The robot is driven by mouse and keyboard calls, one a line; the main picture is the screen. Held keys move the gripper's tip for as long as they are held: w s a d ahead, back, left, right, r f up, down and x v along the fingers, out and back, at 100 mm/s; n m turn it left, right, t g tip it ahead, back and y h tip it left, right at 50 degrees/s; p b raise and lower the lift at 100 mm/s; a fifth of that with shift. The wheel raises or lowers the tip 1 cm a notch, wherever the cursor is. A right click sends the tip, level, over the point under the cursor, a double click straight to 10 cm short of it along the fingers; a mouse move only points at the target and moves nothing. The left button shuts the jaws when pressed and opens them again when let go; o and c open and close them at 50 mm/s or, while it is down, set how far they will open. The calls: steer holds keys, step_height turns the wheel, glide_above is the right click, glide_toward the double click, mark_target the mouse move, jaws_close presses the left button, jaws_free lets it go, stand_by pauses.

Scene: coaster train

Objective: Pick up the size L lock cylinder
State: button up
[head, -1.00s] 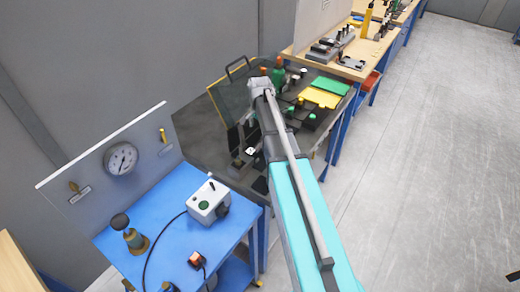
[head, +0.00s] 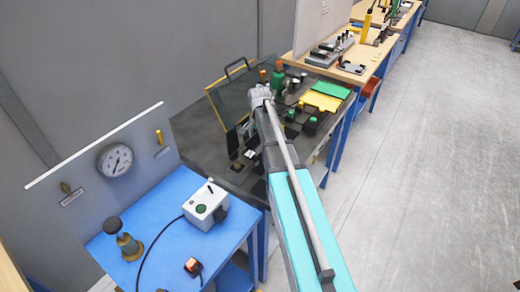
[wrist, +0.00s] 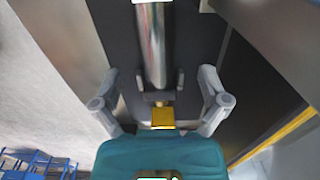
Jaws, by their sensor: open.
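In the wrist view, a shiny silver cylinder (wrist: 152,45) lies lengthwise from the top edge towards my gripper (wrist: 160,84). It looks like the lock cylinder, but I cannot read any size mark. My grey fingers are open and spread to either side of its near end; I cannot tell whether they touch anything. A small dark forked part and a yellow block (wrist: 163,117) sit between the fingers. In the head view, my arm reaches over the dark workbench (head: 196,133), and its end hides what is beneath it.
A clear panel with a yellow edge (head: 222,108) stands behind the arm's end. Green (head: 332,88) and yellow (head: 318,102) trays lie on the right of the bench. A blue table (head: 165,225) with a grey control box (head: 206,205) stands in front.

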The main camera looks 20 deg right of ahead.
mark_target(259, 145)
steer(key=shift+s+f+b, duration=0.15)
steer(key=shift+f+b, duration=2.45)
jaws_close()
